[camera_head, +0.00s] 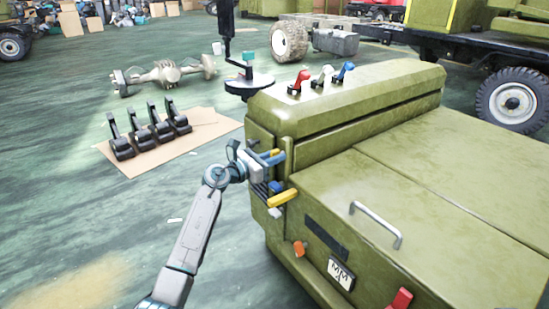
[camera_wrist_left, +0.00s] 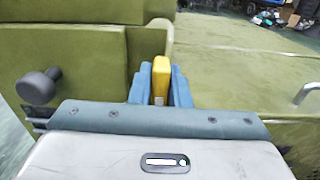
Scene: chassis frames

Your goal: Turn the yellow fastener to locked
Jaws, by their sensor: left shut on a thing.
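The yellow fastener (camera_wrist_left: 161,75) stands upright between the two blue fingers in the left wrist view, against the green chassis. My left gripper (camera_wrist_left: 160,95) is shut on it. In the head view my left gripper (camera_head: 277,170) reaches the near left corner of the green body. A yellow lever (camera_head: 282,198) sticks out just below its fingers, and a small yellow piece (camera_head: 269,154) shows beside the upper finger. I cannot tell from the head view which of these is between the fingers. My right gripper is not in view.
The green body (camera_head: 345,115) carries red, white and blue levers (camera_head: 321,75) on top and a metal handle (camera_head: 377,225) on its near cover. A dark round knob (camera_wrist_left: 39,86) sits left of my gripper. Several black pedals (camera_head: 150,132) lie on cardboard at the left.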

